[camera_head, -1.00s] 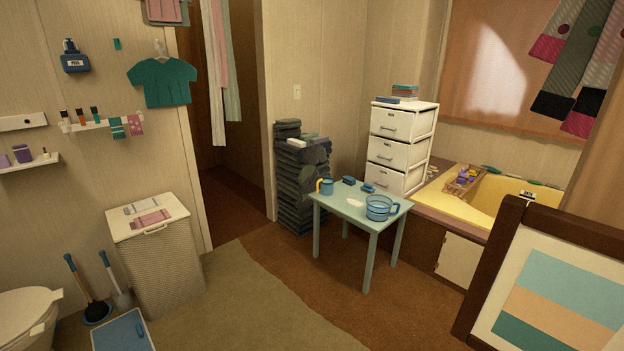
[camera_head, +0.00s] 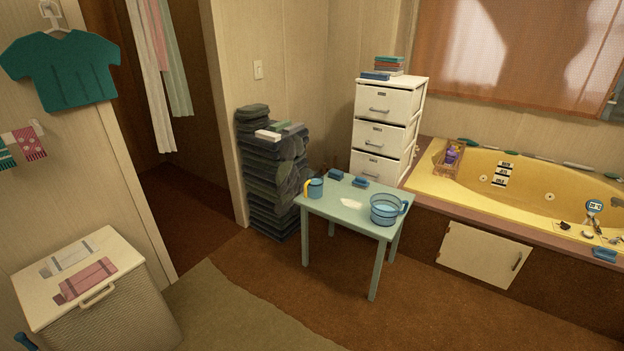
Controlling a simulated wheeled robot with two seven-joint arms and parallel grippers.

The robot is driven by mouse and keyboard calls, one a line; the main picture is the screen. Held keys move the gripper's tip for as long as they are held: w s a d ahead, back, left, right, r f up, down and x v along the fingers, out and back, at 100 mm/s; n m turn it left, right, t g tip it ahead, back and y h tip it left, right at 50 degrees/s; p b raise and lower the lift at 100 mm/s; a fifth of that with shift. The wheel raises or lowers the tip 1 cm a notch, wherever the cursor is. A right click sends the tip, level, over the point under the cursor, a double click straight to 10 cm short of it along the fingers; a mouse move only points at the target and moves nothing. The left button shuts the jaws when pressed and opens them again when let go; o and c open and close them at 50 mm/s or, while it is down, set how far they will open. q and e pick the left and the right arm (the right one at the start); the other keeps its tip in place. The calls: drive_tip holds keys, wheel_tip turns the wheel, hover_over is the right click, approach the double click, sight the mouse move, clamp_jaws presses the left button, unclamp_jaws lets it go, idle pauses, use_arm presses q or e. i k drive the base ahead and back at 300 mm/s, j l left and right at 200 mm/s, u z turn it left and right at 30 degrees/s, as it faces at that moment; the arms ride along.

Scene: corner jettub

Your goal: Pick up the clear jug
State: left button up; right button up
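The clear jug (camera_head: 387,209) is a wide, blue-tinted see-through vessel with a handle on its right side. It stands upright near the right front edge of a small pale teal table (camera_head: 334,218). A small blue cup (camera_head: 315,188) with a yellow-orange handle stands at the table's left edge. Neither of my grippers shows in the head view, so I cannot see their state.
Two small blue items (camera_head: 360,182) lie at the table's back. A stack of dark folded cloths (camera_head: 270,190) and a white drawer unit (camera_head: 385,135) stand behind it. The yellow tub (camera_head: 520,190) is right. Brown floor (camera_head: 250,285) is open in front.

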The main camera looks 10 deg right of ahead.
sight(315, 182)
drive_tip(key=i+l, duration=0.3)
drive_tip(key=i+l+z, duration=0.15)
drive_tip(key=i, duration=0.3)
drive_tip(key=i+l, duration=0.35)
drive_tip(key=i+z, duration=0.05)
